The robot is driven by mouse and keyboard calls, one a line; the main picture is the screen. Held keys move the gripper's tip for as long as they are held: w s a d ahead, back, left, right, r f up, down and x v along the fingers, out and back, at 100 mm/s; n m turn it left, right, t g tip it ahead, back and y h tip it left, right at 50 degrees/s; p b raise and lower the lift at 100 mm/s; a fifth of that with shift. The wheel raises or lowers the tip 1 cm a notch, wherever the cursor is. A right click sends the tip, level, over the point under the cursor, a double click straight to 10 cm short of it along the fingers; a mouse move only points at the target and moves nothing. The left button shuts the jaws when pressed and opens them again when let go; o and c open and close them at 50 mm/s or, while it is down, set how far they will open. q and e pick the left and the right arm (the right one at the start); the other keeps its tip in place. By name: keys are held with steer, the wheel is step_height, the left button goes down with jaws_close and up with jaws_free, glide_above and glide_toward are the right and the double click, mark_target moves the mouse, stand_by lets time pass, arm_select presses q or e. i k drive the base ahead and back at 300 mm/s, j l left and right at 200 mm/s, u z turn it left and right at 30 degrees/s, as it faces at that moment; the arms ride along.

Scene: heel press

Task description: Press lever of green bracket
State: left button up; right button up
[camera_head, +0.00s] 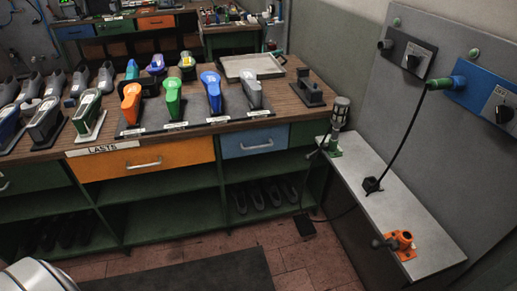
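The green bracket (334,149) sits at the far end of the narrow grey side shelf, at the right of the bench. A grey caged device (341,111) stands upright at it, with a dark cable running down from it. The bracket is small here, and I cannot make out its lever clearly. Neither of my grippers shows in the head view.
An orange bracket (402,241) with a dark rounded part sits at the shelf's near end. A black cable crosses the grey shelf (412,213) from a blue wall panel (480,89). The workbench holds coloured lasts (131,102). A dark mat (200,279) lies on the floor.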

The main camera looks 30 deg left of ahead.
mark_target(308, 157)
steer(key=u, duration=0.35)
steer(key=i+j+z, duration=0.5)
steer(key=j, duration=0.25)
steer(key=j+z, duration=0.2)
steer(key=j, duration=0.15)
